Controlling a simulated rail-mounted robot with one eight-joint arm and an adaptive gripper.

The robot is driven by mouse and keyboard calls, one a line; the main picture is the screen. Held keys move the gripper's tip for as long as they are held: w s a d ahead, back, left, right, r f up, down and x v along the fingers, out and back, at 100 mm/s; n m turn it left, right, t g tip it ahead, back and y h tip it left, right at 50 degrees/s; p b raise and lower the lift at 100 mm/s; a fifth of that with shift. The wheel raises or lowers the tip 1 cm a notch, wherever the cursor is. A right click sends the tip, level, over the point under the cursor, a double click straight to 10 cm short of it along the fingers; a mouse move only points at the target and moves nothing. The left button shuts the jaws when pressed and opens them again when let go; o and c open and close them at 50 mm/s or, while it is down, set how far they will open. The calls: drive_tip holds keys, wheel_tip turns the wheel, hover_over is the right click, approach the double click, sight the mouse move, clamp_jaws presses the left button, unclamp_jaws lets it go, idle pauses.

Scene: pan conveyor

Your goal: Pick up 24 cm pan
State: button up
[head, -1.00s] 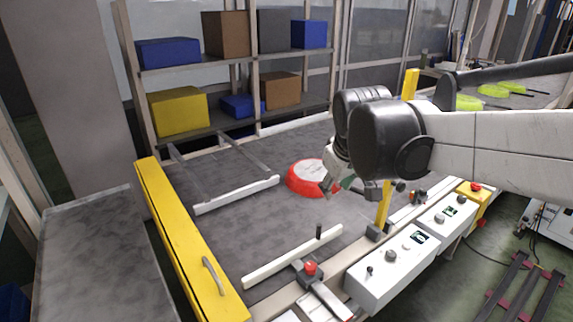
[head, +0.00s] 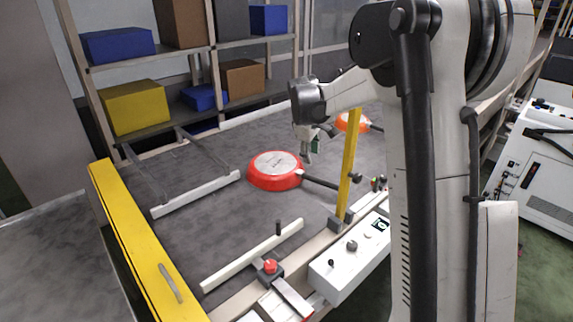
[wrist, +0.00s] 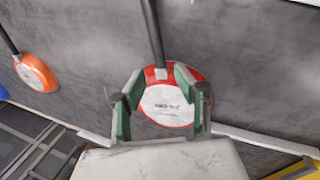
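A red pan (head: 262,183) lies upside down on the grey conveyor, its pale round base facing up and its dark handle (head: 321,182) pointing right. The print on its base is too small to read as a size. My gripper (head: 308,155) is beside and above it in the head view, apart from it. In the wrist view the red pan (wrist: 170,107) shows between the spread green fingers of my gripper (wrist: 160,85), with the handle running up and away. The gripper is open and empty. An orange pan (head: 345,124) lies farther back, partly hidden; it also shows in the wrist view (wrist: 36,73).
A yellow post (head: 348,165) stands right of the red pan, near its handle. White guide rails (head: 197,193) lie left and in front (head: 250,256). A control box (head: 350,252) lines the front edge. Shelves with boxes (head: 135,107) stand behind.

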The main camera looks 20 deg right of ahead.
sight(315, 178)
drive_tip(key=x, duration=1)
drive_tip(key=b+x, duration=0.1)
drive_tip(key=x, duration=0.4)
drive_tip(key=shift+d, duration=0.3)
clamp_jaws()
drive_tip(key=shift+r, duration=0.1)
